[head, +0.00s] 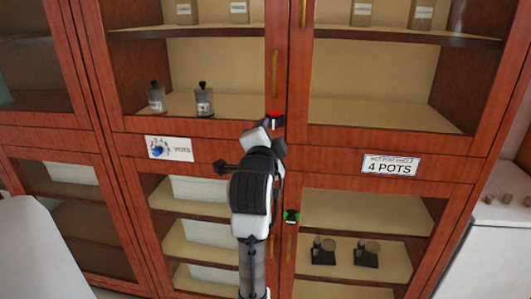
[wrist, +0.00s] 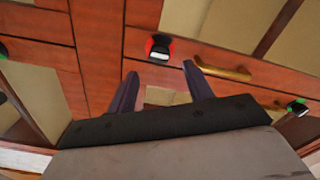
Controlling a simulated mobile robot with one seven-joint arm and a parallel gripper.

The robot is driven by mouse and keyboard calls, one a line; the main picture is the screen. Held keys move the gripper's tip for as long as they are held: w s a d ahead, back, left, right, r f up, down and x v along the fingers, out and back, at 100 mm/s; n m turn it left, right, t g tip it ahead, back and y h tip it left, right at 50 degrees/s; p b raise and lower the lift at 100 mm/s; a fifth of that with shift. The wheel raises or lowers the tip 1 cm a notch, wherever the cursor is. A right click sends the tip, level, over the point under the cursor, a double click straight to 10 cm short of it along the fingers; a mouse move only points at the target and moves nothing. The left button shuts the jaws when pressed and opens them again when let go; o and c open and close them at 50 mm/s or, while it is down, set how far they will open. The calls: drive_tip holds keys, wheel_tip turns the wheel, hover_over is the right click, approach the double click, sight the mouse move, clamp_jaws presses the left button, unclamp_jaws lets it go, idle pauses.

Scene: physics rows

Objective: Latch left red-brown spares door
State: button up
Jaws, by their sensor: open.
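The upper left red-brown door (head: 196,127) has a glass pane and a brass handle (head: 274,76) near its right edge. A dark latch with a red mark (head: 274,117) sits below that handle. In the wrist view the red-marked latch (wrist: 158,46) has a pale face and lies just beyond the fingertips. My gripper (wrist: 160,69) is open, its two dark fingers apart with nothing seen between them. A brass handle (wrist: 222,69) is right of the fingers. In the head view my arm hides most of the gripper. I cannot tell if the fingers touch the door.
A green-marked latch (head: 292,216) is on the lower right door. A picture label (head: 169,149) and a "4 POTS" sign (head: 390,166) are on the frames. Bottles (head: 204,100) stand behind the left glass. A white counter (head: 495,240) is at right.

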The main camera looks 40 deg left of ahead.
drive_tip(key=v, duration=0.6)
drive_tip(key=shift+s+d+b, duration=0.2)
drive_tip(key=shift+s+b, duration=0.05)
drive_tip(key=shift+b, duration=0.15)
